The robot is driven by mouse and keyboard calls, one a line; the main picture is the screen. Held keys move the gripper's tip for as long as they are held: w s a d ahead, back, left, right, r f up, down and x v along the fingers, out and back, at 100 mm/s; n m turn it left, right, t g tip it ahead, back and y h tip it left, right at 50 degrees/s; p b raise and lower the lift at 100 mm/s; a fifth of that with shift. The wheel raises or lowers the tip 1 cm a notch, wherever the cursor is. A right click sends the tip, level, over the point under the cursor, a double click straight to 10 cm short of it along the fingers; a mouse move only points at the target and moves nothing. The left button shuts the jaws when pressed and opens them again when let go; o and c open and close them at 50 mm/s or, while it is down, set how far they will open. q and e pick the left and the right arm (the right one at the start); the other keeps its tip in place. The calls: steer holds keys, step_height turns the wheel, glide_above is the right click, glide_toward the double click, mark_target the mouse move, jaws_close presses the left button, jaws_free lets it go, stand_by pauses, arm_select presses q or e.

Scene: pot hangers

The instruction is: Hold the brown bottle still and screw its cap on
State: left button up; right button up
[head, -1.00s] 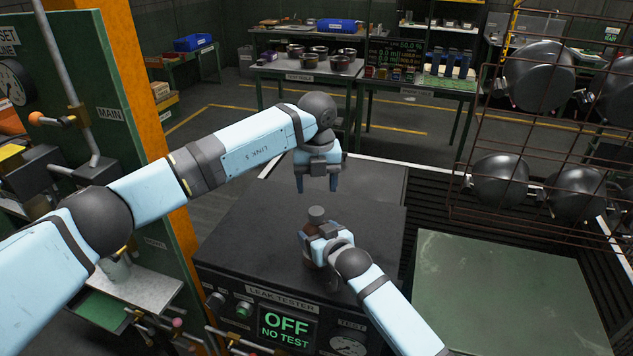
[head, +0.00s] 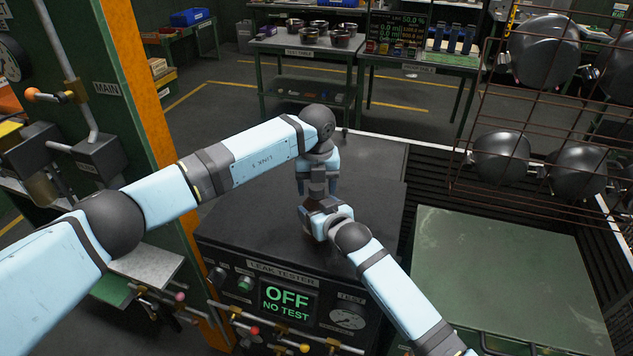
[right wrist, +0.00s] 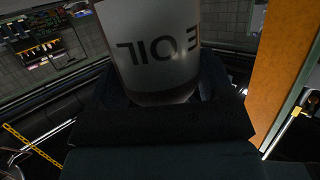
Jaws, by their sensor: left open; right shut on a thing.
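The brown bottle (head: 326,205) shows only as a small brown patch above the leak tester's dark top in the head view. In the right wrist view its pale label (right wrist: 155,45) with dark lettering is close up. My right gripper (head: 318,222) is shut around the bottle. My left gripper (head: 318,190) points straight down directly over the bottle's top and is open. The grey cap is hidden in the head view by the left gripper. I cannot tell whether the left fingers touch the cap.
The leak tester (head: 245,215) has a bare dark top to the left of the grippers; its display reads OFF, NO TEST. A green panel (head: 490,280) lies at the right. A wire rack (head: 520,115) with dark pots stands at the back right.

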arm_select(q)
steer(key=c, duration=0.9)
steer(key=m, duration=0.3)
steer(key=shift+m, duration=0.4)
steer(key=shift+c, duration=0.2)
steer(key=m, duration=0.4)
steer(key=o, duration=1)
steer(key=shift+s, duration=0.1)
steer(key=shift+d, duration=0.1)
steer(key=shift+r, duration=2.35)
arm_select(e)
steer(key=shift+f, duration=0.1)
